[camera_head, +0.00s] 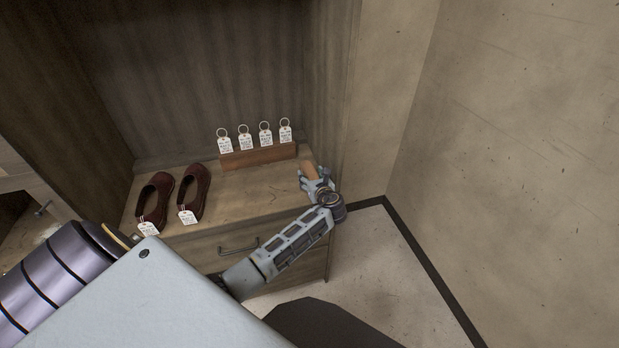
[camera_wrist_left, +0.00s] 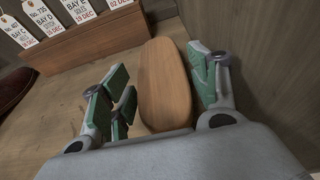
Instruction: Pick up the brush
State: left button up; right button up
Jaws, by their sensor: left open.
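The brush shows as a rounded wooden block (camera_wrist_left: 163,85) on the cabinet top in the left wrist view; bristles are not visible. In the head view the brush (camera_head: 309,170) lies at the right end of the top, partly hidden by my gripper. My left gripper (camera_head: 314,180) is at the brush. In the left wrist view my left gripper (camera_wrist_left: 165,90) is open, with green-padded fingers on either side of the brush; a small gap shows on the left, and the right finger is close to its edge. My right gripper is not in view.
The cabinet top (camera_head: 240,189) has a wooden tag rack (camera_head: 258,156) at the back with several tagged rings. Two brown shoes (camera_head: 155,199) with tags stand at the left. The cabinet's side wall (camera_wrist_left: 280,60) is close to the right of my gripper.

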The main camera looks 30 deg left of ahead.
aim_at(310, 174)
pick_arm(q)
jog(key=shift+w+a+f, duration=0.2)
jog(key=shift+w+a, duration=0.25)
jog(key=shift+a, duration=0.05)
jog(key=shift+w+a, duration=0.1)
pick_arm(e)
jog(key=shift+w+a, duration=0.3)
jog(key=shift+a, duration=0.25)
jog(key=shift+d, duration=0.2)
pick_arm(q)
jog(key=shift+c, duration=0.9)
jog(key=c, duration=0.7)
jog(key=shift+o, duration=0.2)
jog(key=shift+a+r, duration=0.1)
jog(key=shift+r, duration=0.25)
notch_tip(310, 174, up, 6)
jog(key=shift+r+p, duration=0.15)
jog(key=shift+p, duration=0.4)
jog(key=s+a, duration=1.2)
jog(key=s, duration=0.3)
jog(key=shift+a+p, duration=0.35)
jog(key=shift+p, duration=0.05)
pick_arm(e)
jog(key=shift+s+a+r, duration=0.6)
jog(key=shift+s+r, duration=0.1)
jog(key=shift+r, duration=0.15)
